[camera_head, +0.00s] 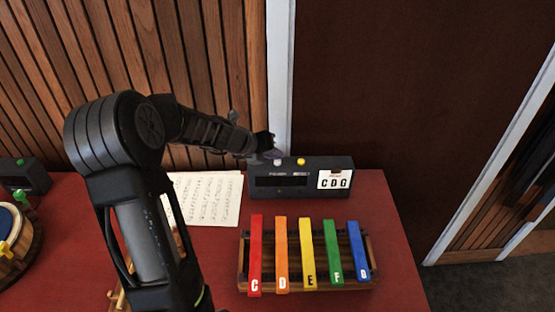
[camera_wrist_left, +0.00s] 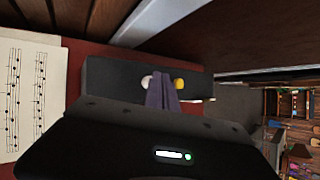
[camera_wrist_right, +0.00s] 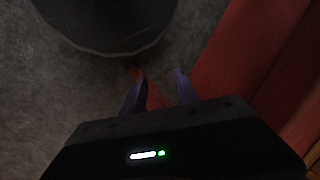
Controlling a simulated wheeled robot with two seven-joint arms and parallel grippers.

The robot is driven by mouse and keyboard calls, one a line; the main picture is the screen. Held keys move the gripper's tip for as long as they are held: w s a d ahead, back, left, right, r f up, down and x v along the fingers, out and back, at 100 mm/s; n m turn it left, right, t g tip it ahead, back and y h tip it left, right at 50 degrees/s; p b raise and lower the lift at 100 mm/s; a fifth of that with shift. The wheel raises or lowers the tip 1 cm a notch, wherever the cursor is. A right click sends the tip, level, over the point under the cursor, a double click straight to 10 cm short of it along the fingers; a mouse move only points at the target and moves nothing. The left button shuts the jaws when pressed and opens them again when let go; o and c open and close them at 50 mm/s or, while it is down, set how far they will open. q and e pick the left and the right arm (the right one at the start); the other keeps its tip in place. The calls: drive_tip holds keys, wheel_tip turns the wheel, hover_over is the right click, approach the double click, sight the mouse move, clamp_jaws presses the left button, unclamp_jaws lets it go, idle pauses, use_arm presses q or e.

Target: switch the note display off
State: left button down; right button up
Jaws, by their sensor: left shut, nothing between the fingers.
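The note display (camera_head: 323,192) is a dark box at the back of the red table, with a dark screen and a white card reading C D G. On its top are a pale button (camera_head: 277,161) above the POWER label and a yellow button (camera_head: 301,161). My left gripper (camera_head: 271,154) is shut and empty, its tips at or just above the pale button; I cannot tell if they touch. In the left wrist view its purple fingers (camera_wrist_left: 162,93) stand between the pale button (camera_wrist_left: 147,82) and yellow button (camera_wrist_left: 180,84). My right gripper (camera_wrist_right: 157,82) is open and empty, beside the table.
A xylophone with coloured bars (camera_head: 306,255) stands in front of the display. Sheet music (camera_head: 212,199) lies to its left. A dark round object (camera_wrist_right: 105,22) is near my right gripper.

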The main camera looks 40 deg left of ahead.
sight(275, 165)
use_arm(q)
wheel_tip(275, 165, up, 6)
drive_tip(key=p, duration=0.6)
drive_tip(key=shift+p, duration=0.4)
drive_tip(key=shift+s+f, duration=0.1)
